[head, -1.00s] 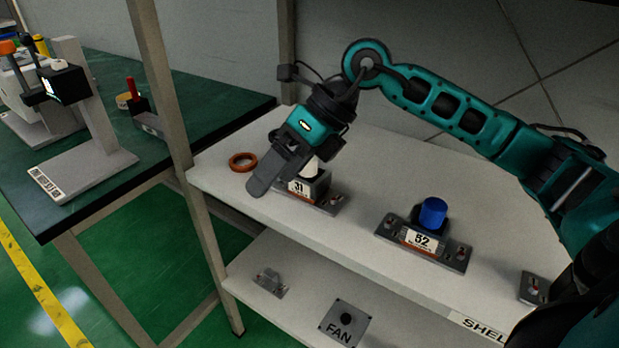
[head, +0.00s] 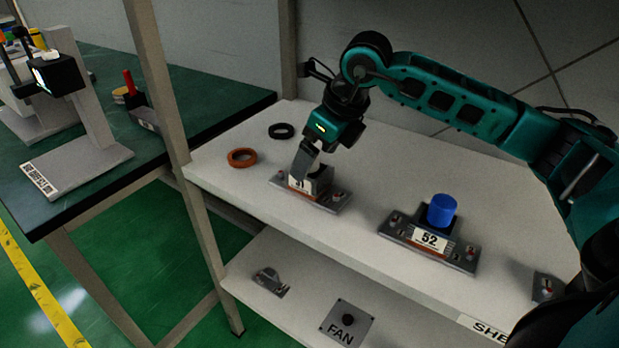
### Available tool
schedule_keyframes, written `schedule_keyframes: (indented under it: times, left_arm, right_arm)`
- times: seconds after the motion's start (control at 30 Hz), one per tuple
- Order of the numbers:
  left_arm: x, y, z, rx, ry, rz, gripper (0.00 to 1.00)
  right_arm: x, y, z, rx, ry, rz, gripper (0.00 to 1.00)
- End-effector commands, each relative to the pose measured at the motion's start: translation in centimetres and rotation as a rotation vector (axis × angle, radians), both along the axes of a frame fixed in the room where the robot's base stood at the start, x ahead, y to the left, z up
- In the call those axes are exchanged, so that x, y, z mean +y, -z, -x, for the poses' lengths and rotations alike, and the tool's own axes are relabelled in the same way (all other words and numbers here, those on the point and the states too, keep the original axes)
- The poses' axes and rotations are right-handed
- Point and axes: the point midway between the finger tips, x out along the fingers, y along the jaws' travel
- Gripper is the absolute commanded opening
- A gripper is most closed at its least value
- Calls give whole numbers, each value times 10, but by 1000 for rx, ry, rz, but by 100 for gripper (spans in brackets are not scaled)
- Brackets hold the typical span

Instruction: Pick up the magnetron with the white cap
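The magnetron labelled 31 (head: 325,190) stands upright on the upper shelf, on its flat grey base plate. Its white cap, visible a second ago, is now hidden behind my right gripper (head: 303,170). The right gripper points down, with its fingers over the front and top of this magnetron, partly covering its label. I see the fingers nearly edge-on, so I cannot tell whether they are open or shut on it. My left gripper is not in view.
A magnetron with a blue cap (head: 441,210), labelled 52, stands to the right. An orange ring (head: 242,158) and a black ring (head: 281,131) lie to the left. A shelf post (head: 165,90) rises at left. A FAN plate (head: 346,323) lies on the lower shelf.

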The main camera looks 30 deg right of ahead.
Motion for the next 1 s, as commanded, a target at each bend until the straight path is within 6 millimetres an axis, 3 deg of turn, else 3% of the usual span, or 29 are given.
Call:
schedule_keyframes:
  times: [0.27,0.5,1.0]
  left_arm:
    - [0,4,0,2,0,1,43]
    - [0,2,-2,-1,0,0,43]
    - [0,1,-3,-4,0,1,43]
  right_arm:
    - [6,37,-15,3,-1,-1,96]
    - [6,41,-17,0,0,-1,96]
    - [6,40,-17,0,0,-1,49]
